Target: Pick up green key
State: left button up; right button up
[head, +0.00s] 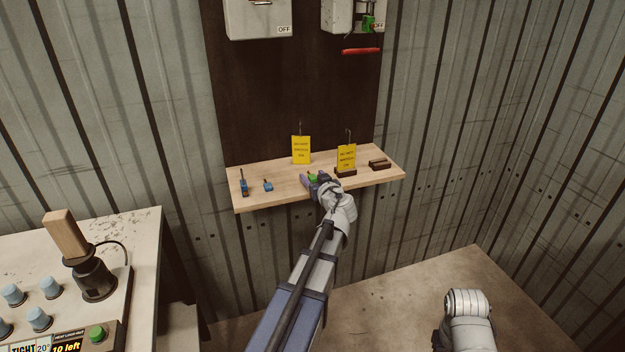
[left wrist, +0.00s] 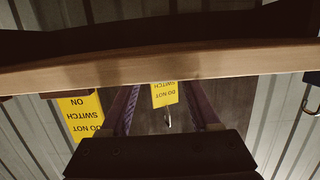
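The green key (head: 312,177) is a small green piece at the middle of the wooden shelf (head: 280,192). My left gripper (head: 314,180) is at the shelf's front edge, with the key showing between its purple fingers. In the left wrist view the fingers (left wrist: 165,105) stand wide apart, with a gap between them; the shelf's edge crosses in front and the key is hidden there. I cannot tell whether the fingers touch the key. My right gripper is out of view; only a rounded part of that arm shows at lower right.
Blue padlock-like pieces (head: 244,187) lie at the shelf's left. Yellow "do not switch on" tags (head: 301,150) stand behind and right of the gripper. A dark block (head: 380,165) sits at the right end. Switch boxes (head: 258,17) hang above. A control console (head: 70,290) is at lower left.

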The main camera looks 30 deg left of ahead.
aim_at(314, 177)
pick_arm(q)
grip_shut()
dwell(0.6)
notch_tip(314, 177, up, 10)
jog(key=p, duration=1)
